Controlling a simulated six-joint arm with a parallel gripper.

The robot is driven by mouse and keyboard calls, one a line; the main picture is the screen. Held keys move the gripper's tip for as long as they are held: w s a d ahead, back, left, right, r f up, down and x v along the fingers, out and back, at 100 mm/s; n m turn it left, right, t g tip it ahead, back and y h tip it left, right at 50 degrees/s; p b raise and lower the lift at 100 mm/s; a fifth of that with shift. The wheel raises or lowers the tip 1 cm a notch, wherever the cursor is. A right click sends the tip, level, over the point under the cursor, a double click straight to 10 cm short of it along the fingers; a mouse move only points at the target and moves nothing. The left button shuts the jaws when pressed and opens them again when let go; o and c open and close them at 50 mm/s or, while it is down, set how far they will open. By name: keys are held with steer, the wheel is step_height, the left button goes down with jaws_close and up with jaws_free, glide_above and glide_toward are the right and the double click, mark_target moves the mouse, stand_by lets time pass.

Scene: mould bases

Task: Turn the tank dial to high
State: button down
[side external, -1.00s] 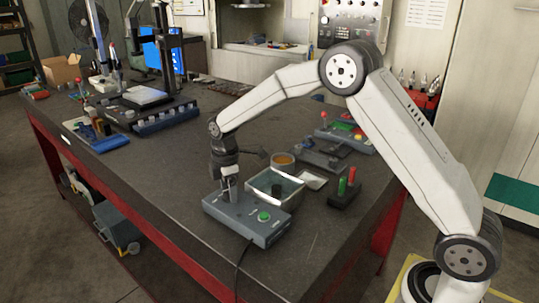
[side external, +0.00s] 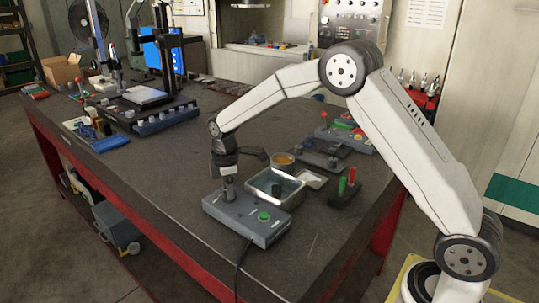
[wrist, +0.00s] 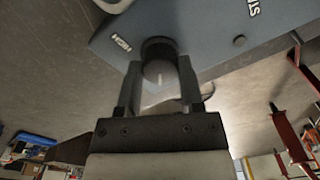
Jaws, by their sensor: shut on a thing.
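The tank control box (side external: 235,215), grey-blue with a green button (side external: 264,216), sits near the table's front edge. My gripper (side external: 229,196) points down at its left end. In the wrist view my gripper (wrist: 157,85) is shut on the round dark dial (wrist: 160,48), one finger on each side. The dial's face shows a short pale mark between the fingers. The word HIGH (wrist: 122,44) is printed on the box (wrist: 200,30) beside the dial. In the side view the gripper mostly hides the dial.
A metal tank (side external: 275,190) with a dark cylinder in it stands just behind the box. An orange-filled cup (side external: 283,160), a white dish (side external: 312,179) and a block with red and green levers (side external: 345,190) are close by. A cable runs off the table's front.

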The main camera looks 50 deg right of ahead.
steer(key=m, duration=1.6)
steer(key=shift+m, duration=0.4)
steer(key=m, duration=0.5)
steer(key=shift+r+m, duration=0.1)
steer(key=shift+m, duration=0.2)
steer(key=shift+c, duration=1.2)
jaws_free()
